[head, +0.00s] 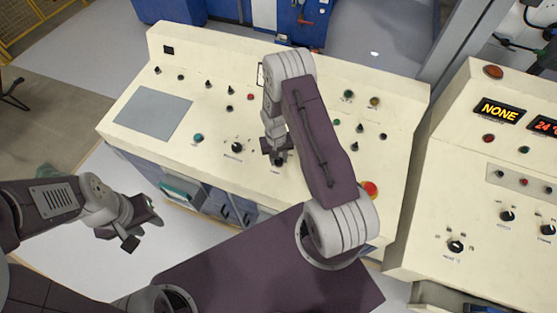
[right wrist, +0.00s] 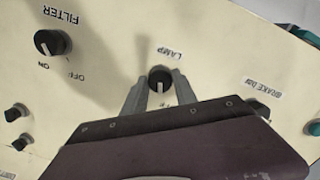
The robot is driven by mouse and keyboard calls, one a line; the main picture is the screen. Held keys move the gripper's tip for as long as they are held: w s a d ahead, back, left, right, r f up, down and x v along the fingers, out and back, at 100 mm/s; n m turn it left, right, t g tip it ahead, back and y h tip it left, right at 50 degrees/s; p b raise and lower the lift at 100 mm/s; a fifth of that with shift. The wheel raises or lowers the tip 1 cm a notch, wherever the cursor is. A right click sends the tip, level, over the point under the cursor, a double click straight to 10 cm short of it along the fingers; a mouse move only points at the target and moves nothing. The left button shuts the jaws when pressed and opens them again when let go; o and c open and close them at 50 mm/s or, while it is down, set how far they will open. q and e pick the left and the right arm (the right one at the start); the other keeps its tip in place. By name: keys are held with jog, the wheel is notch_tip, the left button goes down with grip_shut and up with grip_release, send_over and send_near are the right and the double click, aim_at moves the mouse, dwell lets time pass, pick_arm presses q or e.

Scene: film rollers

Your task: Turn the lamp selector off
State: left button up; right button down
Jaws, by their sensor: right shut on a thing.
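The lamp selector (right wrist: 159,78) is a black round knob with a white mark, on the cream panel below an upside-down LAMP label in the right wrist view. Its white mark points down in that view, towards lettering partly hidden by my gripper. My right gripper (right wrist: 159,92) has one grey finger on each side of the knob and is shut on it. In the head view, my right gripper (head: 277,154) is at the panel's front middle, and the knob is largely hidden there. My left gripper (head: 142,228) is open and empty, left of and below the console.
The filter knob (right wrist: 50,43) and the brake knob (right wrist: 257,108) flank the lamp selector. A red button (head: 370,189) is near the console's front right. A second console (head: 480,210) with a NONE display stands at right. Open floor lies around my left gripper.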

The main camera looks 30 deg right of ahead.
jog(key=shift+w+n+b, duration=0.1)
jog(key=shift+n+b, duration=0.2)
jog(key=shift+n, duration=0.7)
jog(key=c, duration=1)
grip_release()
jog(key=r, duration=0.2)
jog(key=r+b, duration=0.1)
jog(key=r, duration=0.2)
jog(key=r+b, duration=0.1)
jog(key=r, duration=0.2)
jog(key=shift+w+a, duration=0.15)
jog(key=shift+a, duration=0.15)
jog(key=shift+r, duration=0.55)
